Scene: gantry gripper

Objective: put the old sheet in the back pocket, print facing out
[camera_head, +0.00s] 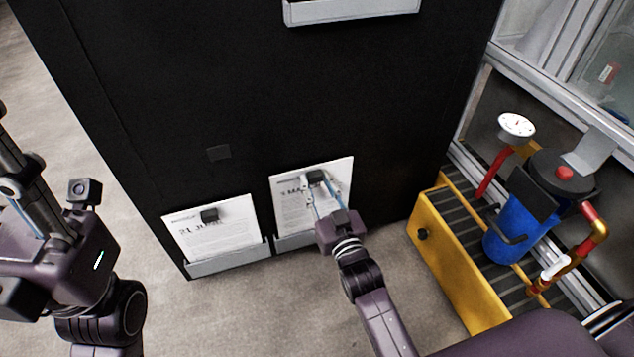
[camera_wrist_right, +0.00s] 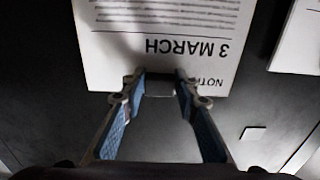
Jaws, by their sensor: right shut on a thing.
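A white sheet (camera_head: 290,208) headed "3 MARCH" stands against the black panel, its print facing out. It also shows upside down in the right wrist view (camera_wrist_right: 120,55). My right gripper (camera_head: 316,179) is at its upper part, shut on a small black block (camera_wrist_right: 160,86) at the sheet's heading edge. The sheet's lower edge meets a grey pocket (camera_head: 294,241); I cannot tell how deep it sits. A second sheet (camera_head: 225,236), reading "21 JUNE", stands in the left grey pocket (camera_head: 230,261) under another black block (camera_head: 209,215). My left gripper (camera_head: 12,165) is at the left edge, fingertips unclear.
Another grey pocket (camera_head: 350,10) is higher on the black panel (camera_head: 180,80). A yellow-sided stand (camera_head: 455,265) with a blue canister (camera_head: 510,235), red pipes and a gauge (camera_head: 516,126) is close on the right. The floor in front is clear.

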